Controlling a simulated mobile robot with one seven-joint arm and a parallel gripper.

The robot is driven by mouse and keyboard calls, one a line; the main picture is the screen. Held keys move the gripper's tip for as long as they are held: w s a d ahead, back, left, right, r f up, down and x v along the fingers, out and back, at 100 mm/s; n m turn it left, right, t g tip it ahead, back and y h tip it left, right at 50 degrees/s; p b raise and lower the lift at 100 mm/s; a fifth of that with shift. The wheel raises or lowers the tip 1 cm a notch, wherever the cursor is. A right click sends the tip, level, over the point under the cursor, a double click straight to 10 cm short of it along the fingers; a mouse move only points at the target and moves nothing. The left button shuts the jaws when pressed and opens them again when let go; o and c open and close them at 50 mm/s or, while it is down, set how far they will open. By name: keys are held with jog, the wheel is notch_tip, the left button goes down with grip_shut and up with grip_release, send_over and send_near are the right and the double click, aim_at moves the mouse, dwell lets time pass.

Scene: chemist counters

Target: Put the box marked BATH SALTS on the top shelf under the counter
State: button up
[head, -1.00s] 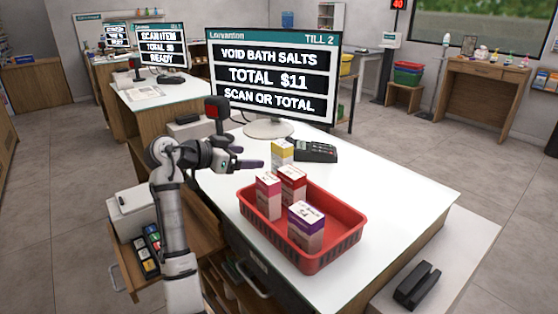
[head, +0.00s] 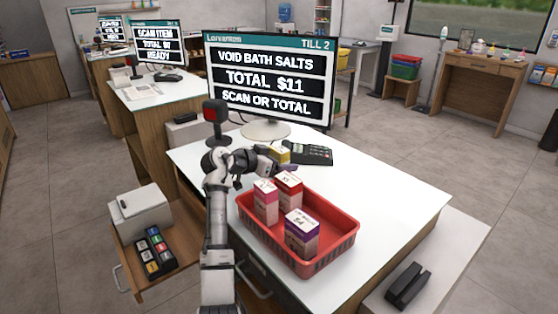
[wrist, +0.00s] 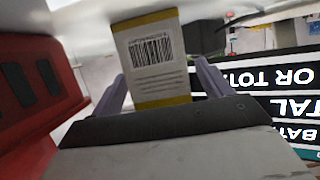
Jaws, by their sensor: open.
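A white box with yellow ends (head: 279,152) stands on the white counter (head: 385,190), in front of the till screen. Its barcode side (wrist: 152,60) faces the wrist camera, and no name is readable on it. My gripper (head: 290,165) is open and close to this box, partly covering it in the head view. In the wrist view the box stands between my two spread fingers (wrist: 160,85). The words BATH SALTS are readable only on the till screen (head: 268,82). The shelf under the counter cannot be made out.
An open drawer (head: 165,270) juts out at left.

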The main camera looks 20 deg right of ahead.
jog(key=c, duration=1.2)
jog(key=shift+o, duration=0.2)
